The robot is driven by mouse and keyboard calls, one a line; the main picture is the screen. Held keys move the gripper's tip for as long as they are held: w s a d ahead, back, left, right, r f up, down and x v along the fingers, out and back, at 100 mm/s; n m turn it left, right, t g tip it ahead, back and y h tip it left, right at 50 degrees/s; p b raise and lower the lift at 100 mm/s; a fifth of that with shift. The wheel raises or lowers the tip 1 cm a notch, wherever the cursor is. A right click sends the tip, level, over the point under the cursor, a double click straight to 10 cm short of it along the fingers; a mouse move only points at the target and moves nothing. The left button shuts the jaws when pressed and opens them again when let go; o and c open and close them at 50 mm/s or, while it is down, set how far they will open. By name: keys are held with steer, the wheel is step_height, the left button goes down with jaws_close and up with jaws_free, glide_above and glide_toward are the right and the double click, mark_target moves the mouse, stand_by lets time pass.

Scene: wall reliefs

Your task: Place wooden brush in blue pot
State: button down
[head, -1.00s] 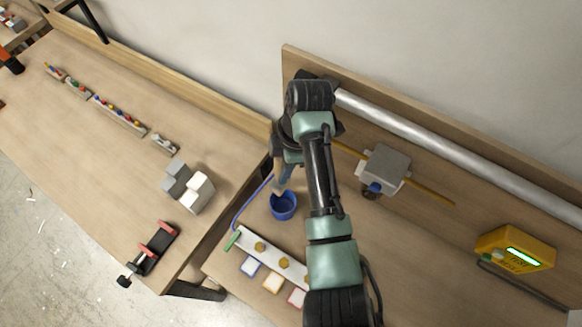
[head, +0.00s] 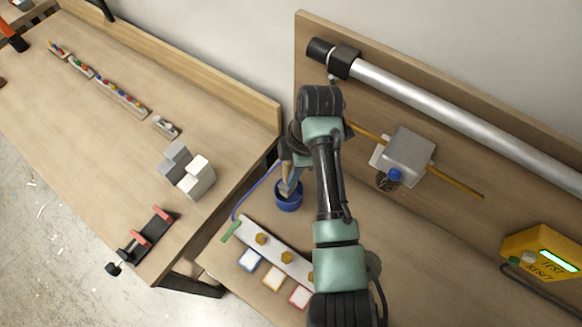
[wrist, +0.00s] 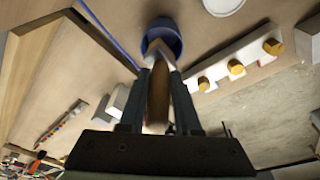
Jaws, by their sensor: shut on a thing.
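The blue pot (head: 289,204) stands on the right-hand workbench, below my gripper. It also shows in the wrist view (wrist: 163,30), just beyond the fingertips. My gripper (wrist: 160,75) is shut on the wooden brush (wrist: 158,100), whose brown handle lies between the two fingers. The brush's far end reaches over or into the pot's opening; how deep it sits I cannot tell. In the head view my gripper (head: 289,182) is right at the pot's mouth, and the brush is mostly hidden by the fingers.
A white strip with yellow knobs (head: 262,239) and coloured square tiles (head: 272,278) lie in front of the pot. A blue cord (head: 250,192) runs left of it. A grey box (head: 407,155) and a metal pipe (head: 430,105) are on the back board.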

mark_target(297, 183)
steer(key=shift+f+b, duration=1.15)
steer(key=shift+f, duration=0.6)
steer(key=c, duration=0.5)
jaws_free()
steer(key=shift+d, duration=0.1)
steer(key=shift+d, duration=0.85)
steer(key=shift+a, duration=0.1)
